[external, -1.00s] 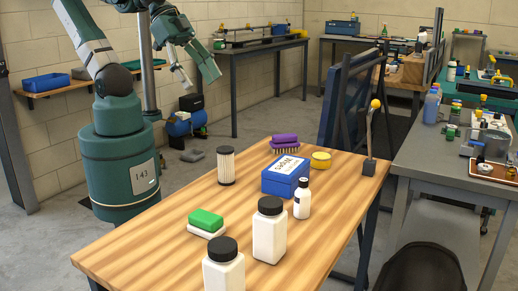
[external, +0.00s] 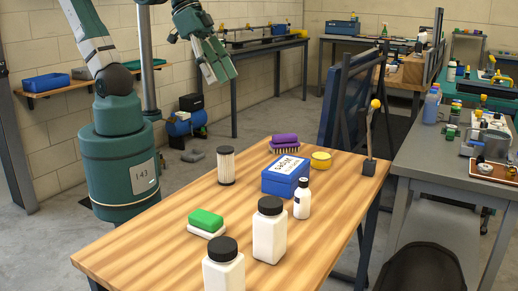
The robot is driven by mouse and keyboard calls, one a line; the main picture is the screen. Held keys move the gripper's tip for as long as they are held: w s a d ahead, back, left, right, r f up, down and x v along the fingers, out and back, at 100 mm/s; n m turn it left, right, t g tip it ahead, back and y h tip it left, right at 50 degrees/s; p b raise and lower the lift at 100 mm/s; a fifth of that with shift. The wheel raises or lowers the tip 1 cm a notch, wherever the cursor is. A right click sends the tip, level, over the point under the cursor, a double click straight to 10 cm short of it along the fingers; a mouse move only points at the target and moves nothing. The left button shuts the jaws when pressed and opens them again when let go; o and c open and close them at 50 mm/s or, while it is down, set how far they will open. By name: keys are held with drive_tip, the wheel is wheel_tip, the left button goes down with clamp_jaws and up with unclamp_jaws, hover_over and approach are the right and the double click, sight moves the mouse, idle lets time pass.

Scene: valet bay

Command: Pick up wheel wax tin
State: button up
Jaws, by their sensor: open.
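A round yellow tin (external: 321,160), which looks like the wheel wax tin, sits on the far right part of the wooden table (external: 160,238), just behind and to the right of a blue box (external: 284,183). No label can be read on it. My gripper (external: 218,76) is open and empty, high above the floor behind the table's far left side. It is well apart from the tin, to its upper left in the picture.
A purple brush (external: 284,142) lies left of the tin. A post with a yellow ball (external: 376,104) stands right of it. A small white bottle (external: 302,200), pleated filter (external: 226,166), green sponge block (external: 206,220) and two large black-capped bottles (external: 269,232) are also on the table.

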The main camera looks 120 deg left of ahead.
drive_tip(key=w+a+f+n+g, duration=0.1)
drive_tip(key=w+a+n+g, duration=0.1)
drive_tip(key=w+a+n, duration=0.35)
drive_tip(key=n+g+h, duration=0.2)
drive_tip(key=n+g, duration=0.2)
drive_tip(key=n, duration=0.8)
hover_over(322, 155)
drive_tip(key=shift+m, duration=0.25)
wheel_tip(322, 155, down, 23)
drive_tip(key=shift+a+f+p, duration=0.1)
drive_tip(key=shift+a+p, duration=0.05)
drive_tip(key=shift+p, duration=0.2)
drive_tip(key=shift+a+f, duration=0.15)
drive_tip(key=shift+f, duration=0.1)
drive_tip(key=shift+f, duration=1.25)
drive_tip(key=shift+d+f, duration=0.1)
drive_tip(key=shift+d, duration=0.1)
